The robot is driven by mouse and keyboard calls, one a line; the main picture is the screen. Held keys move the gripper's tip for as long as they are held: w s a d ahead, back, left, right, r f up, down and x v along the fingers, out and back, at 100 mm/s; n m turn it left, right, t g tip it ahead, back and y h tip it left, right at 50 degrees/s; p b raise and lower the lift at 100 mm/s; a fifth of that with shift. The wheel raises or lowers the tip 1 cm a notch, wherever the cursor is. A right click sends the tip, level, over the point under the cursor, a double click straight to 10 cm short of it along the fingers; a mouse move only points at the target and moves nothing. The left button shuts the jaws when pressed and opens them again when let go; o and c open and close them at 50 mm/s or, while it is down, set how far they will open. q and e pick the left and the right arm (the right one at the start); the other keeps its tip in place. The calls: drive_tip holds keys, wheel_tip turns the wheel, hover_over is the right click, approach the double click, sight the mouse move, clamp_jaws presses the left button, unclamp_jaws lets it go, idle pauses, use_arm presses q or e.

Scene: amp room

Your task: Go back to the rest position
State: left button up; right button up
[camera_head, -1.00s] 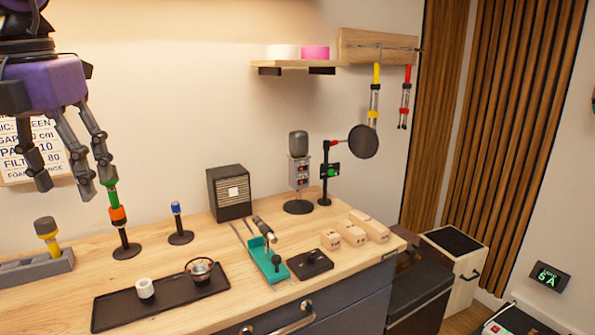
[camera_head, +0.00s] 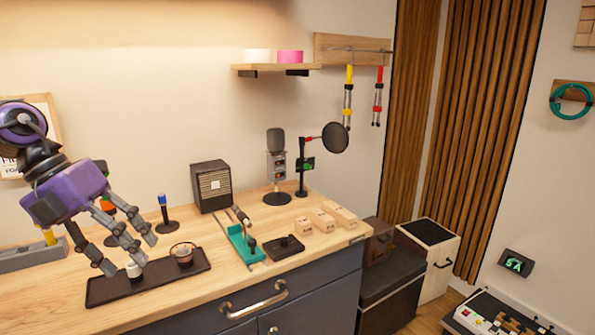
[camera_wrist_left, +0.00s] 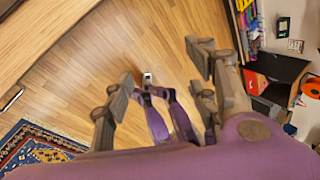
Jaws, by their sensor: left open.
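My left gripper (camera_head: 128,257) is purple with grey jointed fingers. In the head view it hangs at the left, fingers spread and pointing down, in front of the black tray with the small white cup. In the left wrist view the open fingers (camera_wrist_left: 160,72) have nothing between their tips. Beyond them are wood floor and some purple parts, which I cannot identify with certainty. My right gripper does not show clearly in either view.
The wooden desk (camera_head: 220,292) holds a black tray (camera_head: 205,265), a speaker box (camera_head: 211,186), a microphone (camera_head: 276,165), a teal holder (camera_head: 243,246) and wooden blocks (camera_head: 322,219). In the left wrist view a patterned rug (camera_wrist_left: 35,148) lies lower left; the floor (camera_wrist_left: 75,75) looks clear.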

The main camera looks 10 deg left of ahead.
use_arm(q)
drive_tip(key=s+d+f+n+t+h+p, duration=0.1)
drive_tip(key=s+d+f+n+t, duration=0.1)
drive_tip(key=f+n+t, duration=0.45)
drive_tip(key=s+d+f+n+t+h+p, duration=0.15)
drive_tip(key=f+n, duration=0.25)
drive_tip(key=f, duration=0.6)
drive_tip(key=s+d+f+n+t+h+p, duration=0.1)
drive_tip(key=s+d+f+n+t+p, duration=0.2)
drive_tip(key=f+n, duration=0.4)
drive_tip(key=s+d+f+n+t+y, duration=0.1)
drive_tip(key=s+f+n+y, duration=0.6)
drive_tip(key=f, duration=0.4)
drive_tip(key=s+d+f+n+g, duration=0.2)
drive_tip(key=s+d+f+n, duration=0.1)
drive_tip(key=s, duration=0.4)
drive_tip(key=s+d+f+n+g+y+p, duration=0.1)
drive_tip(key=s+d+f+n, duration=0.3)
drive_tip(key=s, duration=0.4)
drive_tip(key=shift+d+f+g, duration=0.9)
drive_tip(key=shift+d, duration=0.25)
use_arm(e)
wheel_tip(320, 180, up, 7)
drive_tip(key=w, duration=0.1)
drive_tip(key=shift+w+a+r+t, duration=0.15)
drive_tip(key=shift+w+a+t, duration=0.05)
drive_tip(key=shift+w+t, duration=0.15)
